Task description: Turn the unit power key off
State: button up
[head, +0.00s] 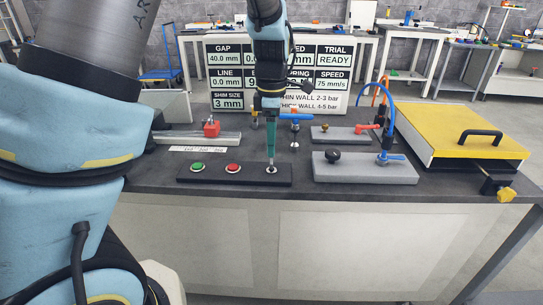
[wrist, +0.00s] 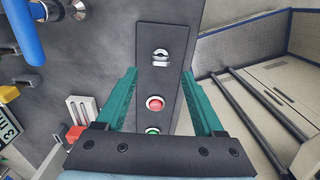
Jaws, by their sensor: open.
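The power key (head: 272,170) is a small silver key switch at the right end of a dark control strip (head: 210,180) at the bench's front edge. The strip also carries a green button (head: 197,167) and a red button (head: 233,168). My gripper (head: 271,158) points down just above the key, its teal fingers open and empty. In the wrist view the key (wrist: 160,57) shows between and slightly beyond the open fingertips (wrist: 159,74). Its silver bar lies crosswise to the strip. I cannot tell whether the fingers are level with it.
A yellow-topped box (head: 465,130) with a black handle stands farther right. A red clamp on a rail (head: 211,129) is at left. A display board (head: 225,75) stands behind.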

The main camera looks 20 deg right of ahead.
aim_at(272, 160)
notch_tip(272, 160, down, 6)
jog(key=shift+r, duration=0.15)
jog(key=shift+c, duration=0.2)
grip_shut()
dwell(0.5)
